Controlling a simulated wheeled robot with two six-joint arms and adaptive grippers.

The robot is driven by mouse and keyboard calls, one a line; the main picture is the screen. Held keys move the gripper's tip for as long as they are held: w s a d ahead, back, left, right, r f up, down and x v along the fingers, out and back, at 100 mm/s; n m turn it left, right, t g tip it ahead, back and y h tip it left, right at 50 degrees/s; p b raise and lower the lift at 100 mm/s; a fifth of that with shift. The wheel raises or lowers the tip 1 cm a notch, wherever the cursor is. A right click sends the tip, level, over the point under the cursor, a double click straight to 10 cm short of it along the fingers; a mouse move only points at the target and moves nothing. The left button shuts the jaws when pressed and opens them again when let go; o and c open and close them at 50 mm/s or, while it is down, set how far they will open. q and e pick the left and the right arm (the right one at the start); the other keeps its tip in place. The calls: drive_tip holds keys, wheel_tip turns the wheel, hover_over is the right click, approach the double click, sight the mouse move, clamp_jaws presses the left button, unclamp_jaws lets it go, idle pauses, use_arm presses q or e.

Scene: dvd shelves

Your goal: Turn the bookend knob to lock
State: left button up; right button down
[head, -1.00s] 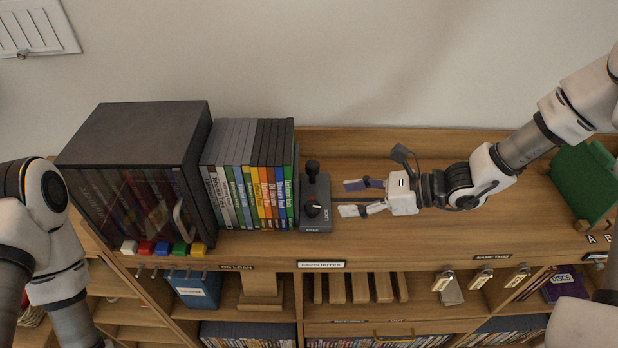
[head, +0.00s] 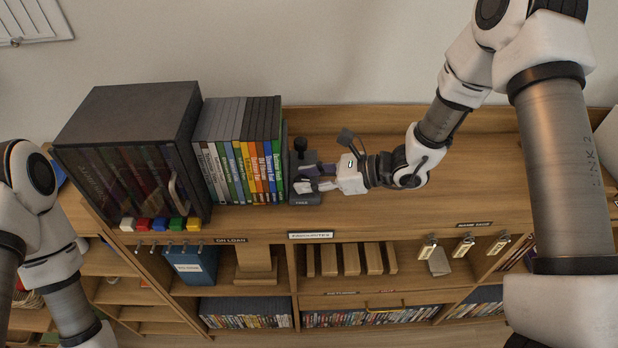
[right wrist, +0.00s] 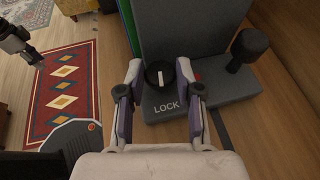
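The grey bookend (head: 298,163) stands at the right end of the row of DVDs and touches or nearly touches them. Its black round knob (right wrist: 160,74) has a white pointer line, roughly upright in the right wrist view, with "LOCK" printed below and a red mark to its right. My right gripper (right wrist: 159,67) is open, its two fingers on either side of the knob; I cannot tell whether they touch it. In the head view my right gripper (head: 316,178) hides the knob. A dark jointed shape, probably my left gripper (right wrist: 22,46), shows small in the right wrist view.
A black post with a rounded head (right wrist: 248,48) rises from the bookend beside the knob. A dark case with a clear front (head: 125,150) stands left of the DVDs (head: 240,150). The shelf top (head: 460,190) is clear on the right.

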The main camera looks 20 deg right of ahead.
drive_tip(key=shift+f, duration=0.2)
drive_tip(key=shift+w+f+n+g+y+b, duration=0.1)
drive_tip(key=shift+n+g+y+b, duration=0.2)
drive_tip(key=shift+n+g, duration=0.1)
drive_tip(key=shift+n+g+y, duration=0.3)
drive_tip(key=shift+n+g, duration=0.7)
drive_tip(key=shift+g, duration=0.2)
drive_tip(key=c, duration=0.8)
unclamp_jaws()
drive_tip(key=shift+w, duration=0.1)
